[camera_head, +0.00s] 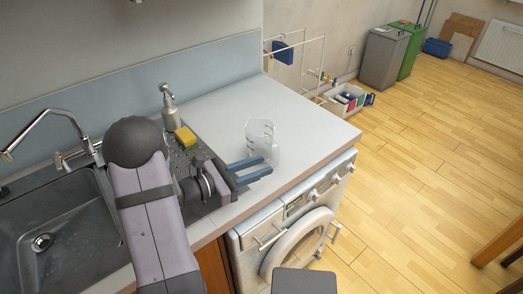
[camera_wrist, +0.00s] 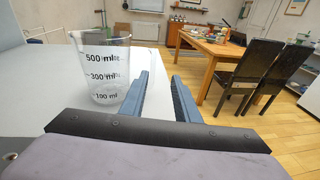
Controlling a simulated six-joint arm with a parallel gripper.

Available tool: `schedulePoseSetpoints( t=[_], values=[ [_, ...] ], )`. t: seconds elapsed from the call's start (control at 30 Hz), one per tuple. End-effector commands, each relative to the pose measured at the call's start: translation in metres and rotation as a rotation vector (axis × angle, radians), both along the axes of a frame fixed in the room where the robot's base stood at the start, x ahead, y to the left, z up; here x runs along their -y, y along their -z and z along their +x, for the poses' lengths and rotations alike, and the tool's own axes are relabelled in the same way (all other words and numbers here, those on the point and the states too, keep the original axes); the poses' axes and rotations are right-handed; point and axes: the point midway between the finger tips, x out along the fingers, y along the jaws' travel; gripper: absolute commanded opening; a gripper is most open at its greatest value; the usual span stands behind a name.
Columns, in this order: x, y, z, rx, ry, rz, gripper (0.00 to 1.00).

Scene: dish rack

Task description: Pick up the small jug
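The small jug (camera_head: 262,138) is a clear measuring jug standing upright on the white countertop. In the wrist view the jug (camera_wrist: 103,72) shows black markings of 500, 300 and 100 ml and is left of my fingers. My gripper (camera_head: 250,169) has two blue fingers and is just in front of the jug in the head view. In the wrist view my gripper (camera_wrist: 161,97) is open, with nothing between the fingers. The left finger overlaps the jug's right edge in that view; I cannot tell whether they touch.
A soap dispenser (camera_head: 168,106) and a yellow sponge (camera_head: 186,137) stand behind my arm, near the sink (camera_head: 62,222). The countertop (camera_head: 310,115) is clear right of the jug. Its front edge is above a washing machine (camera_head: 298,236). A table (camera_wrist: 212,50) and chairs are farther off.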

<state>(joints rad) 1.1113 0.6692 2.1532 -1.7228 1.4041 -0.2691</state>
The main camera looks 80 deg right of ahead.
Motion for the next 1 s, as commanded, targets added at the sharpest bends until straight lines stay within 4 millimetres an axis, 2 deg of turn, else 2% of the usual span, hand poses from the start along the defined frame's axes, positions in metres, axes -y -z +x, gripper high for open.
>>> schedulePoseSetpoints(
  t=[0.03,0.2,0.47,1.0],
  values=[
    [0.009,0.005,-0.010,-0.033,-0.010,-0.007,0.29],
    [0.027,0.004,-0.022,-0.102,-0.053,-0.027,0.29],
    [0.034,0.003,-0.027,-0.118,-0.067,-0.034,0.29],
    [0.053,-0.001,-0.049,-0.116,-0.065,-0.033,0.29]
  ],
)
